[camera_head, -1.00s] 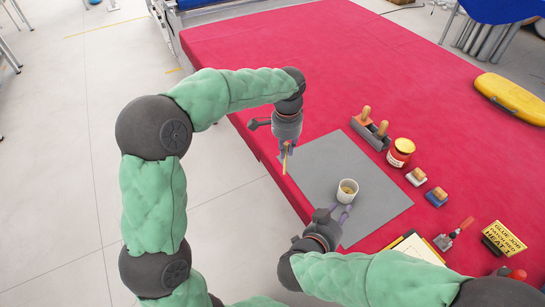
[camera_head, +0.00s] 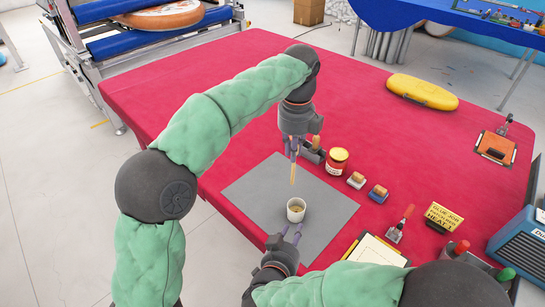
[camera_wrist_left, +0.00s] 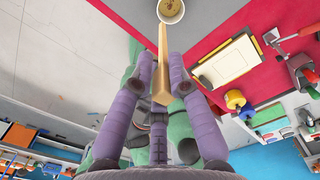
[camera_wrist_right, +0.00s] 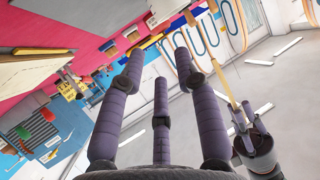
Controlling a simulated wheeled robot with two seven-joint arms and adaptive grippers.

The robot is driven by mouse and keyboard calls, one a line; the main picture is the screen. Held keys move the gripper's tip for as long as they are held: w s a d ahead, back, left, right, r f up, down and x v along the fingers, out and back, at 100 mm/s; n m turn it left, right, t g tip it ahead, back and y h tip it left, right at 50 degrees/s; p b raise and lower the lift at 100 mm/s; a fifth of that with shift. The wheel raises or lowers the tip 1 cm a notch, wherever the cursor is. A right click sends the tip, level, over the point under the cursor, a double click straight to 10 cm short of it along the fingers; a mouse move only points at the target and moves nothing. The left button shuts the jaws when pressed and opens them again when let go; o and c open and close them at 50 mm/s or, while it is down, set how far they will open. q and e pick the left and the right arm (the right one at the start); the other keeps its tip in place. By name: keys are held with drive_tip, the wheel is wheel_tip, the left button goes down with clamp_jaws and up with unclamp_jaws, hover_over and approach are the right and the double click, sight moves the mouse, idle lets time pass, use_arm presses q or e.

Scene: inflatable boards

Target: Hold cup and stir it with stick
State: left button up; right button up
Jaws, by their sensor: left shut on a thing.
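My left gripper (camera_head: 292,154) is shut on a thin wooden stick (camera_head: 293,174), which points down. The stick's lower end is above and near the white cup (camera_head: 296,210). In the left wrist view the stick (camera_wrist_left: 162,62) runs between the fingers towards the cup (camera_wrist_left: 171,9), which holds something brownish. The cup stands upright on the grey mat (camera_head: 255,195). My right gripper (camera_head: 286,232) is open, its fingertips close to the near side of the cup; I cannot tell whether they touch it. The right wrist view shows its fingers (camera_wrist_right: 158,65) apart with nothing between them.
A blue box (camera_head: 520,250) stands at the right. The table's far middle is clear.

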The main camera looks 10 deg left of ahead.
sight(302, 212)
use_arm(q)
drive_tip(key=shift+s+d+r+m, duration=0.25)
drive_tip(key=shift+d+r+m, duration=0.6)
drive_tip(key=shift+d+m, duration=0.25)
use_arm(e)
drive_tip(key=x, duration=1.2)
clamp_jaws()
